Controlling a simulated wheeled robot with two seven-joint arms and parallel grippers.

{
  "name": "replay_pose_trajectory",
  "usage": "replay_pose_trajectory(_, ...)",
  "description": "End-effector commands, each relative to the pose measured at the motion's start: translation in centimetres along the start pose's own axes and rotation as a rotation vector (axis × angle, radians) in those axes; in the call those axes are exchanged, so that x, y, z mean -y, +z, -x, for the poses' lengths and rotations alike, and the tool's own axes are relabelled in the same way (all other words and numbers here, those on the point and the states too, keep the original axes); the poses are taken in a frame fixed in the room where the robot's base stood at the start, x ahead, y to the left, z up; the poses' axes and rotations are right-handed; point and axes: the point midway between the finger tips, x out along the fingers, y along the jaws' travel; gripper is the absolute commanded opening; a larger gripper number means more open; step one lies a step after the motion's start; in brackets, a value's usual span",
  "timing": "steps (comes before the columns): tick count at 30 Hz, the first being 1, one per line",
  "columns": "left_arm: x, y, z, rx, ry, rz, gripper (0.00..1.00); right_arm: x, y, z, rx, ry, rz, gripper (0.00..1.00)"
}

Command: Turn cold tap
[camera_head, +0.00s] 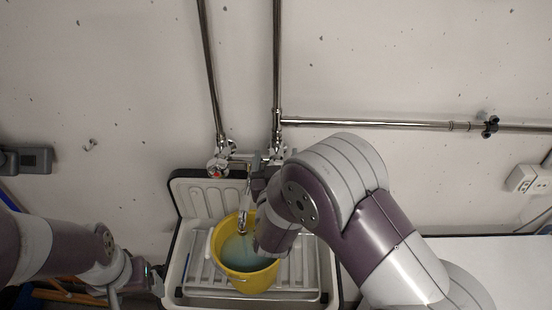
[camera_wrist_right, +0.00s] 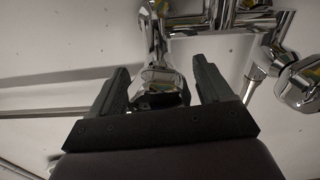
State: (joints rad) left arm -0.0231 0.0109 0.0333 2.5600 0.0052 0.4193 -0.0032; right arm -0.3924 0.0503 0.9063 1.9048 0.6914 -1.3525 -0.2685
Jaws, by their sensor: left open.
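The chrome cold tap (camera_head: 277,154) is on the wall above the sink, right of the tap with a red mark (camera_head: 217,166). My right arm partly covers it in the head view. In the right wrist view, its chrome handle (camera_wrist_right: 160,82) shows between the two black fingers of my right gripper (camera_wrist_right: 163,85). The fingers are apart on either side of it; I cannot tell whether they touch it. The other tap (camera_wrist_right: 301,84) is at the right of that view. My left gripper (camera_head: 138,280) is open and low at the left, beside the sink, away from the taps.
A yellow bucket (camera_head: 252,283) with bluish water stands in the sink (camera_head: 306,285) under the chrome spout (camera_head: 244,215). Pipes (camera_head: 276,60) run up the wall, and one (camera_head: 370,124) runs to the right. A white worktop (camera_head: 470,262) is at the right.

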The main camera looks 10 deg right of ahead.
Motion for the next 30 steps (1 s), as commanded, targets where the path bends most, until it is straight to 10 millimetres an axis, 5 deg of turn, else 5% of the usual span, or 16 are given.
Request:
replay_pose_trajectory(1, 0.0, 0.0, 0.0, 0.000, 0.000, 0.000, 0.80, 0.0, 0.0, 0.0, 0.000, 0.000, 0.000, 0.63)
replay_pose_trajectory(4, 0.0, 0.0, 0.0, 0.000, 0.000, 0.000, 0.80, 0.0, 0.0, 0.0, 0.000, 0.000, 0.000, 0.31)
replay_pose_trajectory(5, 0.0, 0.0, 0.0, 0.000, 0.000, 0.000, 0.80, 0.0, 0.0, 0.0, 0.000, 0.000, 0.000, 0.28)
replay_pose_trajectory(8, 0.0, 0.0, -0.2, 0.000, 0.000, 0.000, 0.80, 0.0, 0.1, 0.0, 0.000, 0.000, -0.008, 0.28)
replay_pose_trajectory(16, 0.0, 0.6, -4.9, 0.001, 0.000, 0.000, 0.80, -0.1, 0.7, 0.0, -0.005, 0.001, -0.299, 0.28)
replay_pose_trajectory(26, 0.0, 0.6, -4.8, 0.000, 0.000, 0.000, 0.80, -0.2, 0.0, 0.0, 0.000, 0.001, -0.353, 0.28)
replay_pose_trajectory(27, 0.0, 0.6, -4.8, 0.000, 0.000, 0.000, 0.80, -0.2, 0.0, 0.0, 0.000, 0.001, -0.352, 0.62)
replay_pose_trajectory(29, 0.0, 0.6, -4.8, 0.000, 0.000, 0.000, 0.80, -0.2, 0.0, 0.0, 0.000, 0.001, -0.352, 0.80)
replay_pose_trajectory(30, 0.0, 0.6, -4.8, 0.000, 0.000, 0.000, 0.80, -0.2, 0.0, 0.0, 0.000, 0.001, -0.352, 0.80)
